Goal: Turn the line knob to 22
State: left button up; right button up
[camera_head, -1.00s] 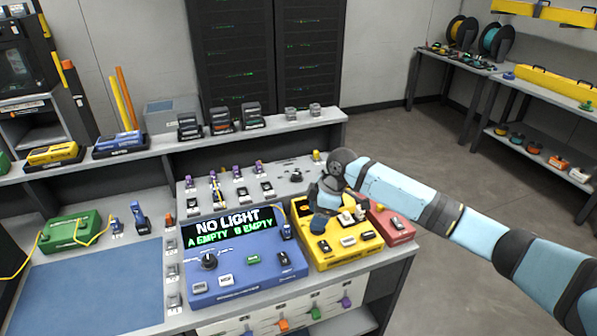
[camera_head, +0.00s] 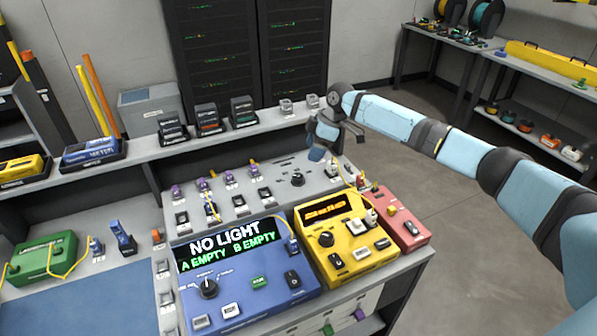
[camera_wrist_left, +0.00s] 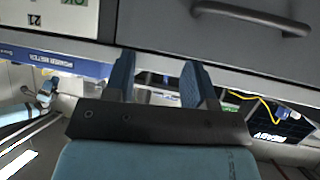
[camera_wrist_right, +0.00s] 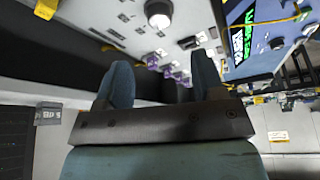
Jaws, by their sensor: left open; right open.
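A black knob (camera_head: 297,180) stands on the sloped grey panel (camera_head: 234,213) behind the blue box; its label and setting are too small to read. Other black knobs sit on the blue box (camera_head: 208,288) and the yellow box (camera_head: 326,239). My right gripper (camera_head: 326,152) is over the panel's right end, near the grey panel's knob but apart from it. In the right wrist view its open fingers (camera_wrist_right: 162,75) hold nothing, and a dark knob (camera_wrist_right: 188,43) shows beyond them. My left gripper (camera_wrist_left: 157,78) is open and empty below a grey drawer front.
The blue box's display (camera_head: 230,243) reads "NO LIGHT", "A EMPTY B EMPTY". A red box (camera_head: 405,230) stands right of the yellow one. A raised shelf (camera_head: 262,126) with small devices runs behind the panel. Purple-capped connectors (camera_head: 203,184) stand left of the grey panel's knob.

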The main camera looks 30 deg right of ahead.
aim_at(299, 176)
jog(key=x, duration=1)
jog(key=shift+w+f, duration=0.1)
jog(key=shift+f, duration=0.15)
jog(key=c, duration=0.9)
